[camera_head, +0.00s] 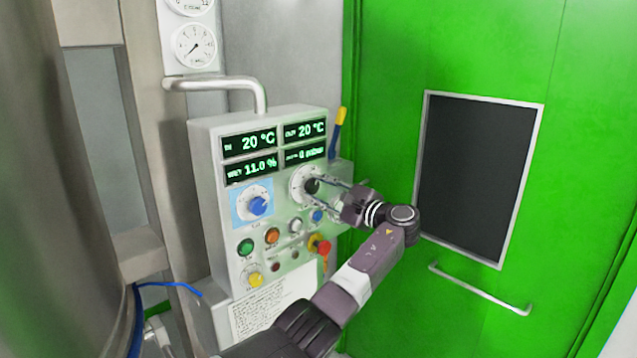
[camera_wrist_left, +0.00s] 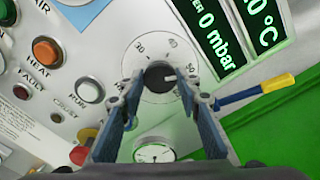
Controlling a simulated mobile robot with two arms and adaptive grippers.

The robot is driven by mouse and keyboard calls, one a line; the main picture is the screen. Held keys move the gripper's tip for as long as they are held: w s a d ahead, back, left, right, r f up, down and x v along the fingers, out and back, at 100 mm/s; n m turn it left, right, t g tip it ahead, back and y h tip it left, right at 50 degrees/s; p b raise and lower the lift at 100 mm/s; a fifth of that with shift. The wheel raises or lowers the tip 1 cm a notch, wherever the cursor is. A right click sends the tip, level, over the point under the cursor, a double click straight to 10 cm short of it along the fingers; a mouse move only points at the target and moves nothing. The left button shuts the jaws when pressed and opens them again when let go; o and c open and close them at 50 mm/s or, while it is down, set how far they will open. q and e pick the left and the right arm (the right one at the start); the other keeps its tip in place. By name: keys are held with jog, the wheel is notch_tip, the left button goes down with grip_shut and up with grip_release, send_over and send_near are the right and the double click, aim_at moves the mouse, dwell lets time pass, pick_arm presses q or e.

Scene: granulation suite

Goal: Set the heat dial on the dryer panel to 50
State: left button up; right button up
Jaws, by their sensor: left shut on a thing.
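The dryer panel (camera_head: 205,170) is a pale box with displays, dials and buttons. The heat dial, a black knob on a white round scale (camera_head: 300,172), is at its upper right. The knob (camera_wrist_left: 158,76) also shows in the left wrist view, with 30 and 50 legible around it. Its white mark points right, close to the 50; I cannot tell the exact reading. My left gripper (camera_head: 324,189) is shut on the knob, one finger on each side, as the left wrist view shows (camera_wrist_left: 160,88). My right gripper is not in view.
A blue dial knob (camera_head: 258,205) sits left of the held one. Several buttons and a red knob (camera_head: 319,244) are below. Displays read 20 °C, 20 °C, 11.0 % and 0 mbar.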

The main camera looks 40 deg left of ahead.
pick_arm(q)
jog(key=shift+m, duration=0.4)
jog(key=o, duration=1.2)
jog(key=shift+w, duration=0.1)
jog(key=shift+c, duration=0.2)
jog(key=shift+d, duration=0.1)
jog(key=s+d, duration=0.1)
jog(key=d, duration=1.1)
jog(key=shift+f, duration=0.15)
